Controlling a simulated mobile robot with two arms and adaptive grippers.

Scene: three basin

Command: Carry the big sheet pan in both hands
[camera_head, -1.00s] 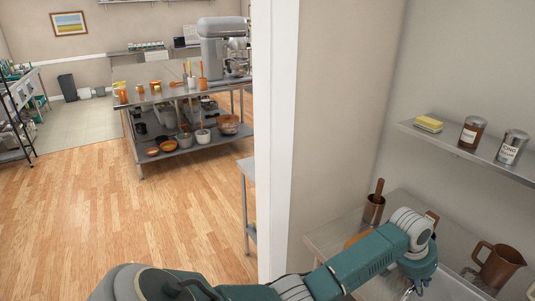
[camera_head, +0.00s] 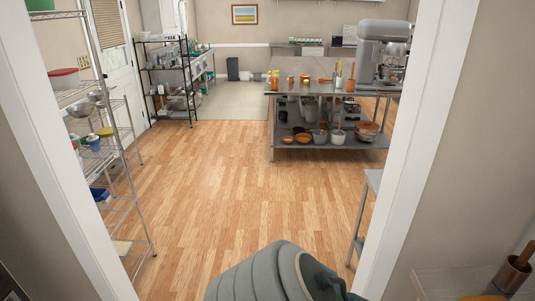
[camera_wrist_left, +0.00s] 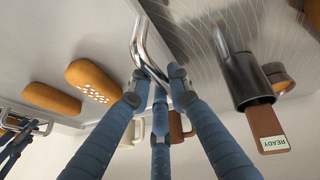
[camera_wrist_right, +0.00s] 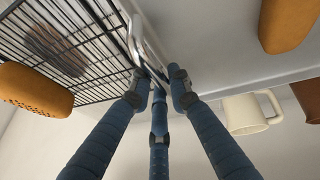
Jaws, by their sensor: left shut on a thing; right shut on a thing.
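The big sheet pan shows as a broad pale grey surface in the left wrist view (camera_wrist_left: 60,35) and in the right wrist view (camera_wrist_right: 215,45). It has a shiny bar handle at each end. My left gripper (camera_wrist_left: 157,88) is shut on one handle (camera_wrist_left: 138,38). My right gripper (camera_wrist_right: 158,87) is shut on the other handle (camera_wrist_right: 134,38). Orange-brown rounded items (camera_wrist_left: 92,82) appear against the pan; I cannot tell whether they lie on it. The pan and both grippers are out of the head view.
A doorway with white frames (camera_head: 410,140) opens ahead onto clear wooden floor (camera_head: 220,200). A wire shelf (camera_head: 125,180) stands left beyond it, a side table (camera_head: 372,180) at right, a steel worktable (camera_head: 325,90) further back. A black wire rack (camera_wrist_right: 60,50) is beside my right gripper.

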